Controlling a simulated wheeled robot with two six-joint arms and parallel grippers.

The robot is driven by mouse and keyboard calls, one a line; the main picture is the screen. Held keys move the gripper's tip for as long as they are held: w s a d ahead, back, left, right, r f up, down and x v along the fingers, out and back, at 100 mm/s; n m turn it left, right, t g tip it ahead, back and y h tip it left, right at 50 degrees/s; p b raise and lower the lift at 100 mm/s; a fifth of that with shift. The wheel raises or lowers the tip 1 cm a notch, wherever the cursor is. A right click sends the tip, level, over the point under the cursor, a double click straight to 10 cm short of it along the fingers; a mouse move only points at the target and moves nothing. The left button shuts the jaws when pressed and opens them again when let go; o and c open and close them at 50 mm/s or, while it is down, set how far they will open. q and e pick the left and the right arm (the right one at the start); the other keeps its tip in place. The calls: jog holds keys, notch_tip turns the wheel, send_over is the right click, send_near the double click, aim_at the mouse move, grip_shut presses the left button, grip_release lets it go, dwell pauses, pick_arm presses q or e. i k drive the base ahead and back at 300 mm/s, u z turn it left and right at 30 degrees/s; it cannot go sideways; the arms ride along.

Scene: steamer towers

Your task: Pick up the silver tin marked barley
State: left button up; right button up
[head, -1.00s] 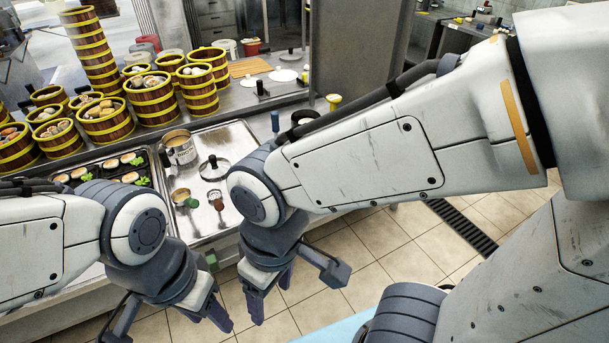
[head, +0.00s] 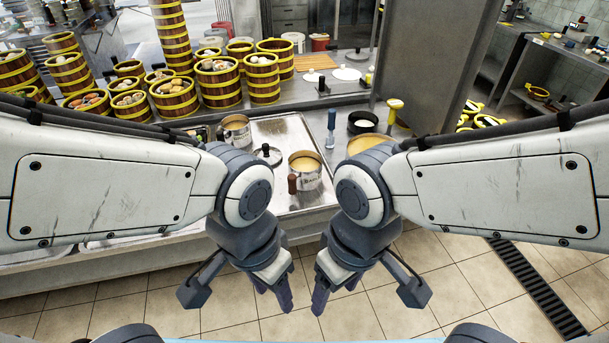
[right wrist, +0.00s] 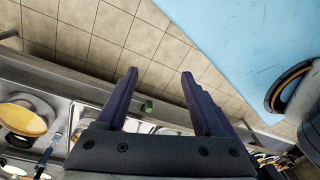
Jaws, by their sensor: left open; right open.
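A silver tin (head: 306,172) with a brown handle and pale yellow contents stands on the steel counter, above and between my grippers in the head view. Dark lettering shows on its front, too small to read surely. A second silver tin (head: 236,128) with a dark handle stands further back left; its marking is not readable. My left gripper (head: 274,292) is open and empty, in front of the counter over the floor. My right gripper (head: 334,291) is open and empty just right of it, also over the floor. The right wrist view shows nothing between its fingers (right wrist: 158,76).
A black-knobbed lid (head: 267,155) lies between the tins. A blue-handled tool (head: 331,128) and a black pot (head: 363,123) stand right of them. Bamboo steamers (head: 218,85) crowd the back left. A steel partition (head: 430,65) rises at right. Tiled floor (head: 450,265) is open in front.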

aim_at(304, 166)
jog(key=z, duration=0.5)
jog(key=k, duration=1.2)
jog(key=u, duration=0.6)
jog(key=i, duration=1.35)
jog(key=z, duration=0.85)
jog(key=i, duration=0.35)
jog(key=z, duration=0.4)
